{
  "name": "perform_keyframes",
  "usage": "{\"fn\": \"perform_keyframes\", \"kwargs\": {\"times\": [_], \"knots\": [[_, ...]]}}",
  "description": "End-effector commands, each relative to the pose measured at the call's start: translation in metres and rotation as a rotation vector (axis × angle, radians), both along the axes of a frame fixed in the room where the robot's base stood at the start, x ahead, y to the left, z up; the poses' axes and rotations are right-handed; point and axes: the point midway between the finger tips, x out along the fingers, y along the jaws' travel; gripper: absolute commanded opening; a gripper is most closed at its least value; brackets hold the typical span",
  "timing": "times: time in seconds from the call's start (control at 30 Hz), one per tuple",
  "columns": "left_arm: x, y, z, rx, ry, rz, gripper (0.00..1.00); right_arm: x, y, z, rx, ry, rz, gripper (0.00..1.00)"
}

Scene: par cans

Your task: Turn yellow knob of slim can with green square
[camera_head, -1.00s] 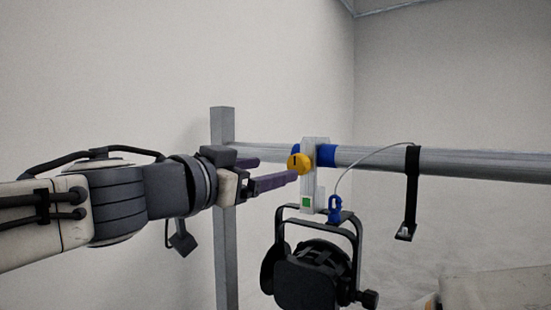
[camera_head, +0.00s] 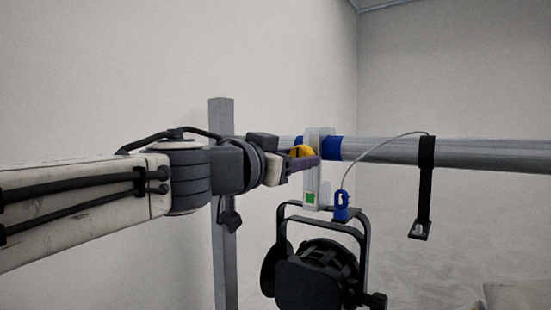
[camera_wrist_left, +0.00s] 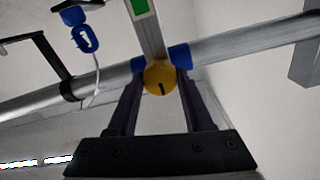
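The slim can (camera_head: 325,280) is a black lamp hanging by its yoke below a grey clamp (camera_head: 312,181) on the horizontal pipe. The clamp carries a green square (camera_head: 310,198), also seen at the top of the left wrist view (camera_wrist_left: 140,7). The yellow knob (camera_head: 302,150) is on the clamp, partly hidden by my left gripper (camera_head: 308,157) in the head view. In the left wrist view, the knob (camera_wrist_left: 158,78) with its dark mark lies between the two fingertips of my left gripper (camera_wrist_left: 160,80). The fingers look open around it; contact is unclear. My right gripper is not in view.
The grey pipe (camera_head: 470,152) runs right from an upright post (camera_head: 222,265). A blue safety-cable clip (camera_head: 341,205) hangs beside the clamp. A black strap (camera_head: 426,180) hangs from the pipe further right. The space in front of the right part of the pipe is clear.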

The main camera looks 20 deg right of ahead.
Motion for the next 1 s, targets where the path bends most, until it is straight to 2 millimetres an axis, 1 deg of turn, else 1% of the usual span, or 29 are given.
{"fn": "perform_keyframes", "kwargs": {"times": [0.03,0.07,0.1,0.37,0.57,1.0], "knots": [[0.0000,0.0001,-0.0002,0.000,0.000,0.000,0.20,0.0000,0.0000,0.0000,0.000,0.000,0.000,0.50],[0.0000,0.0001,-0.0002,0.000,0.000,0.000,0.09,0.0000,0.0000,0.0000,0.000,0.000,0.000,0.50],[-0.0001,0.0003,-0.0003,0.000,0.000,0.000,0.00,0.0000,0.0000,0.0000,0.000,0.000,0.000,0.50],[0.0001,0.0011,-0.0003,0.015,-0.018,0.001,0.00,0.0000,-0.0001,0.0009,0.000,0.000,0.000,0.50],[0.0002,0.0014,-0.0003,0.069,-0.087,0.002,0.00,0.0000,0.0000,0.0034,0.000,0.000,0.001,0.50],[0.0002,0.0017,-0.0008,0.307,-0.390,0.005,0.00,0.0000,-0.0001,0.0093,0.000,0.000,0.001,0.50]]}}
